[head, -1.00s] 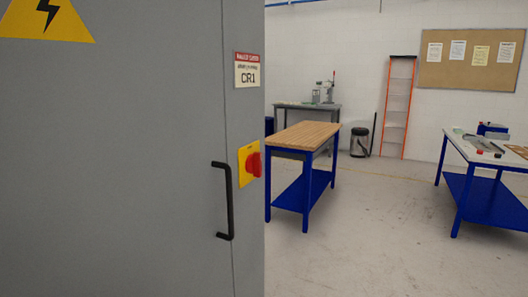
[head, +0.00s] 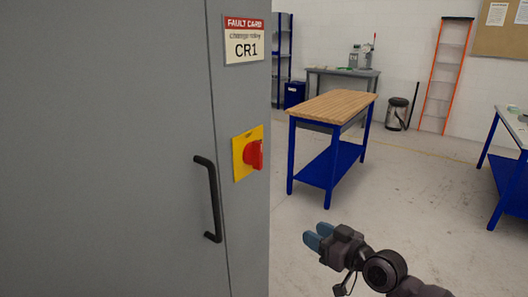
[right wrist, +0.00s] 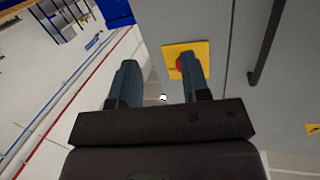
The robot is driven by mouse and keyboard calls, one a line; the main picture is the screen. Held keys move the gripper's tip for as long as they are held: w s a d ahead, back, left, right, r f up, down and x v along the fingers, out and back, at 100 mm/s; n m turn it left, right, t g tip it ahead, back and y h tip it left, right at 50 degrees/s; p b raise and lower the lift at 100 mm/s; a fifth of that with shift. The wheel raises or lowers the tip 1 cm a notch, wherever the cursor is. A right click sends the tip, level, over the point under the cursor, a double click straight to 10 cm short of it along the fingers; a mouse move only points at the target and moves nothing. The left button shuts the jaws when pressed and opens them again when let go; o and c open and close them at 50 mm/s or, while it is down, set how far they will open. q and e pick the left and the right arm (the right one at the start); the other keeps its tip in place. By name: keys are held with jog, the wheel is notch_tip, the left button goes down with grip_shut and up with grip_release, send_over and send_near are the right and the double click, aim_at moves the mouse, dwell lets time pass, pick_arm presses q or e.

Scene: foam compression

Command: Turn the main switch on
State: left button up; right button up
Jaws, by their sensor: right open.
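The main switch is a red rotary knob (head: 254,154) on a yellow plate (head: 239,165), on the front of the grey cabinet near its right edge. In the right wrist view the yellow plate (right wrist: 201,50) shows beyond the fingers, and the red knob (right wrist: 181,66) is partly hidden by one finger. My right gripper (head: 314,239) is open and empty, below and to the right of the switch in the head view, apart from it. Its two blue fingers also show in the right wrist view (right wrist: 160,82). My left gripper is not in view.
The grey cabinet (head: 120,120) fills the left side, with a black handle (head: 212,200) left of the switch and a fault card (head: 245,40) above. A wood-topped blue bench (head: 335,105) stands behind to the right. The floor between is clear.

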aim_at(261, 146)
jog(key=w+a+r+n+g+y+p, duration=0.1)
jog(key=w+a+r+n+y, duration=0.15)
jog(key=r, duration=0.65)
jog(key=w+a+r+n+g+y, duration=0.1)
jog(key=w+r, duration=0.2)
jog(key=r, duration=0.5)
jog(key=x, duration=0.6)
jog(key=p+x, duration=0.1)
jog(key=x, duration=0.2)
jog(key=shift+a+r, duration=0.3)
jog(key=shift+a, duration=0.2)
jog(key=shift+w+a, duration=0.3)
jog(key=shift+a, duration=0.15)
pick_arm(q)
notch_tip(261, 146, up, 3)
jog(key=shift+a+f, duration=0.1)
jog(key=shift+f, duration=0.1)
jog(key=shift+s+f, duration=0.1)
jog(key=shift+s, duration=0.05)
pick_arm(e)
grip_shut()
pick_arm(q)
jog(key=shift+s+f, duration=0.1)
